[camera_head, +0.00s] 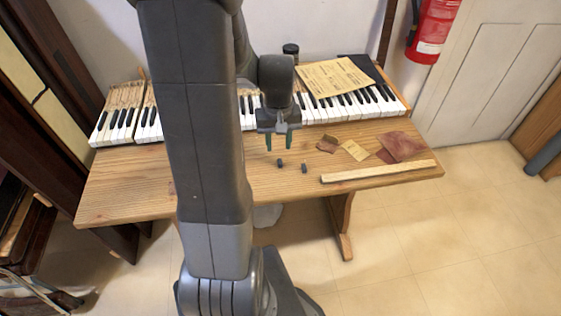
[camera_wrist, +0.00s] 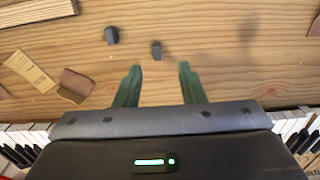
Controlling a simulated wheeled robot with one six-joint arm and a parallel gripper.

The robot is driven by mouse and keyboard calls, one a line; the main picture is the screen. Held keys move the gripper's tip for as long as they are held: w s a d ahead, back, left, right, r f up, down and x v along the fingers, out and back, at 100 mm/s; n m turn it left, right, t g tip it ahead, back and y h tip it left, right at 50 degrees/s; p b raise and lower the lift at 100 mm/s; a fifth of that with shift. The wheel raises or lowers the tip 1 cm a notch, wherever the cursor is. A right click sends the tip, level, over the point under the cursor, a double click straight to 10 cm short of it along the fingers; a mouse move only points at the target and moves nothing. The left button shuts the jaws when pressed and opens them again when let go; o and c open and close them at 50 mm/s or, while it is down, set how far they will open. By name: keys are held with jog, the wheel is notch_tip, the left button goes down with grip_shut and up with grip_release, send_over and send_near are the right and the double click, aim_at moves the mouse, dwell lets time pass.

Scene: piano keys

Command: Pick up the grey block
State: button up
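Two small dark grey blocks lie apart on the wooden table. In the head view one grey block (camera_head: 280,163) is just in front of my gripper, and the other grey block (camera_head: 304,168) is to its right. In the wrist view the nearer block (camera_wrist: 156,50) shows just beyond the fingertips, between their lines, and the other block (camera_wrist: 111,35) is up and to the left. My gripper (camera_head: 279,147) is open and empty, its two green fingers pointing down above the table. The fingers also show apart in the wrist view (camera_wrist: 159,70). I cannot tell which block the task means.
The wooden table (camera_head: 255,186) is bare in front of the blocks. A pale wooden strip (camera_head: 380,171), brown scraps (camera_head: 403,146) and a tan paper piece (camera_head: 354,150) lie to the right. Piano keys (camera_head: 355,105) and a yellowed sheet (camera_head: 335,77) are behind my gripper.

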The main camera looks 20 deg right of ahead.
aim_at(280, 161)
notch_tip(280, 161, down, 2)
jog(key=shift+f, duration=0.15)
jog(key=shift+w+d+f, duration=0.15)
jog(key=shift+f, duration=1.15)
jog(key=shift+w+d+f, duration=0.1)
jog(key=shift+d+f, duration=0.05)
jog(key=shift+f, duration=1.1)
grip_shut()
